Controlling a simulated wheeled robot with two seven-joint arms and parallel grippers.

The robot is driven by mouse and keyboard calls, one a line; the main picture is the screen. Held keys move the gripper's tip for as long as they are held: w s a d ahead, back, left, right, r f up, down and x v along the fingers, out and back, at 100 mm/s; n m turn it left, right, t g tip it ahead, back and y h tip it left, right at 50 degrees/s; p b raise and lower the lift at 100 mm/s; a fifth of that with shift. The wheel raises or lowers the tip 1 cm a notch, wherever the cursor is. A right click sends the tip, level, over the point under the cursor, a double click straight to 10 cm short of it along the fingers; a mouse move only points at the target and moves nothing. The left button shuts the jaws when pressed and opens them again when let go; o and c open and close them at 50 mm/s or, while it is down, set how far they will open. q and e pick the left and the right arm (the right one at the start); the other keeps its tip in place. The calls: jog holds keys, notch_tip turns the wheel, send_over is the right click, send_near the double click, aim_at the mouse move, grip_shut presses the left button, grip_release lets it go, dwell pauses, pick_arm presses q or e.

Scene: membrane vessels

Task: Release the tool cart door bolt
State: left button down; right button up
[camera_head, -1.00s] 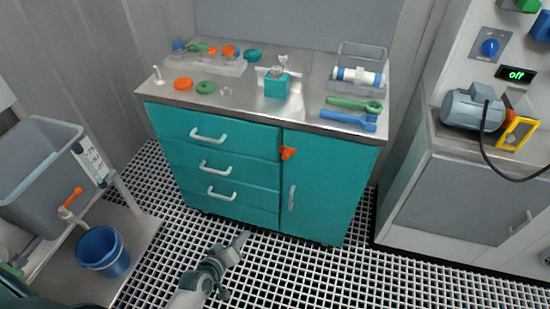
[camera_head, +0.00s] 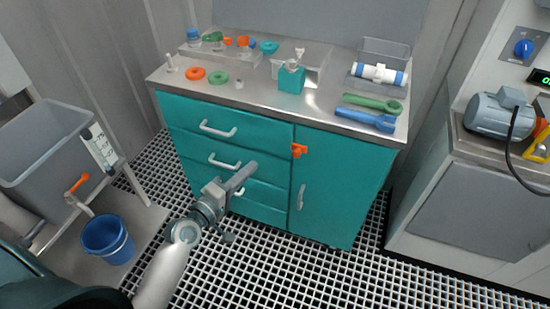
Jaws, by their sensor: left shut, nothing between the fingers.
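The teal tool cart (camera_head: 345,190) stands in the middle of the head view, with drawers on the left and a door on the right. The orange door bolt (camera_head: 299,150) sits at the door's upper left edge, beside the drawers. The door is closed, with a grey vertical handle (camera_head: 301,197). My left gripper (camera_head: 251,166) is shut and empty, in front of the drawers, below and left of the bolt and apart from it in the picture. Its wrist hides part of the lower drawers. My right gripper does not show.
The cart's top holds a green wrench (camera_head: 372,103), a blue wrench (camera_head: 366,120), a white-and-blue membrane vessel (camera_head: 379,73) and several small parts. A grey tank (camera_head: 45,140) and a blue bucket (camera_head: 107,240) stand at left. A bench with a motor (camera_head: 497,115) stands at right. Floor grating before the cart is clear.

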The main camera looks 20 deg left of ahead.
aim_at(298, 155)
pick_arm(q)
jog(key=w+d, duration=0.2)
jog(key=w, duration=0.1)
jog(key=w+d+f+p, duration=0.1)
jog(key=w+d, duration=0.1)
jog(key=w, duration=0.1)
jog(key=w+d, duration=0.2)
jog(key=w, duration=0.1)
jog(key=shift+w+d+f+p, duration=0.15)
jog(key=shift+w+d+p, duration=0.05)
jog(key=shift+d+p, duration=0.15)
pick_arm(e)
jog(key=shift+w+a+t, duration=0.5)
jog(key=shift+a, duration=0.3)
pick_arm(q)
jog(key=shift+d, duration=0.1)
jog(key=shift+d, duration=0.4)
jog(key=shift+d+p, duration=0.55)
jog(key=shift+d, duration=0.6)
jog(key=shift+s+d, duration=0.1)
jog(key=shift+d, duration=0.05)
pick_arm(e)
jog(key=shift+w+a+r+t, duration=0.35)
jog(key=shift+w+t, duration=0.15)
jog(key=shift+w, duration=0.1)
